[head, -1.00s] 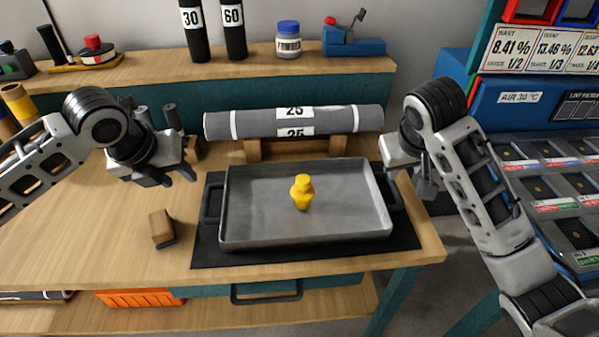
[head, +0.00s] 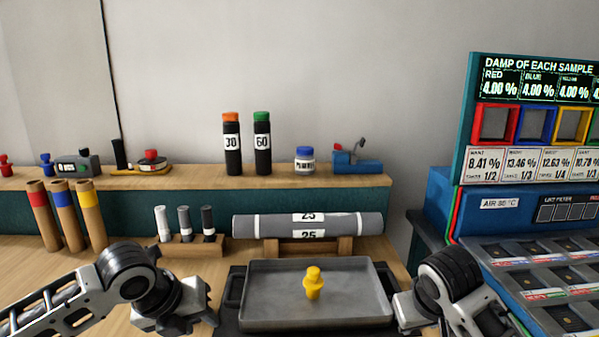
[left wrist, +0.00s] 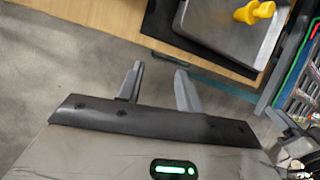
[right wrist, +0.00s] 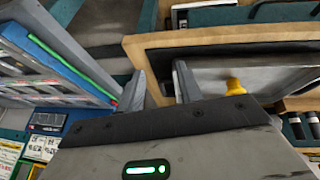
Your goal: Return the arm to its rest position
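My left gripper (head: 207,312) is at the lower left of the head view, left of the grey tray. In the left wrist view its two fingers (left wrist: 159,88) stand apart with nothing between them. My right arm is at the lower right of the head view, and its fingertips are out of that view. In the right wrist view the right gripper's fingers (right wrist: 163,88) are apart and empty. A yellow knobbed piece (head: 313,283) stands upright in the grey tray (head: 262,275); it also shows in the left wrist view (left wrist: 254,12) and the right wrist view (right wrist: 235,87).
A grey roll (head: 270,225) lies on a wooden stand behind the tray. Small cylinders in a rack (head: 184,246) and coloured tubes (head: 65,215) stand to the left. A blue machine (head: 510,200) stands to the right. Bottles (head: 232,150) stand on the back shelf.

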